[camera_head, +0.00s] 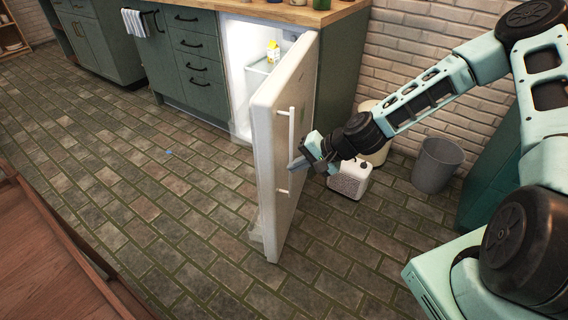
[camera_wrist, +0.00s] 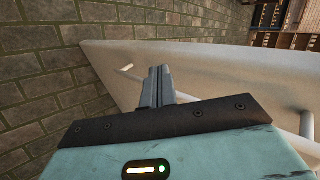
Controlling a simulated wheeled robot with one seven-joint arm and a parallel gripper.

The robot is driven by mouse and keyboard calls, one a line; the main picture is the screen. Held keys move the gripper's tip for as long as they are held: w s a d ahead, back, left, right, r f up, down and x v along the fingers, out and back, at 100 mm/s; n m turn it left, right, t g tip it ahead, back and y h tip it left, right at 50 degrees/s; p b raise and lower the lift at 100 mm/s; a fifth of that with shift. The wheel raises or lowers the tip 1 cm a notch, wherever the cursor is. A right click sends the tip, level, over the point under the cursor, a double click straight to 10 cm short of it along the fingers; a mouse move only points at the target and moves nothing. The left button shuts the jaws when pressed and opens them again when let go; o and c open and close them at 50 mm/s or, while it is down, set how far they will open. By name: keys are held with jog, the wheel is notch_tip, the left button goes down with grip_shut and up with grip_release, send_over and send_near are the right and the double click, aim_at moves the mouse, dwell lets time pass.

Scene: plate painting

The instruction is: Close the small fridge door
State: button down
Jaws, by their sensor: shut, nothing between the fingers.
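The small fridge (camera_head: 238,62) stands under the counter with its lit interior showing. Its white door (camera_head: 284,130) stands wide open, swung out toward the viewer, with a long bar handle (camera_head: 291,150) on its outer face. My gripper (camera_head: 296,164) is shut and empty, with its fingertips at the outer face of the door close to the handle. In the wrist view my gripper's fingers (camera_wrist: 157,86) are together in front of the white door panel (camera_wrist: 215,75). I cannot tell whether they touch it. A yellow and white carton (camera_head: 272,50) is inside the fridge.
Green cabinets (camera_head: 195,55) stand left of the fridge. A white canister (camera_head: 350,178) and a grey bin (camera_head: 436,165) stand on the floor right of the door. A wooden table (camera_head: 40,260) is at lower left.

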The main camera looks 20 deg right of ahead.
aim_at(273, 166)
jog(key=shift+w+a+r, duration=0.1)
jog(key=shift+w+a, duration=0.45)
jog(key=shift+a, duration=0.25)
jog(key=shift+w+a+r, duration=0.1)
jog(key=shift+w+a, duration=0.4)
jog(key=shift+a, duration=0.25)
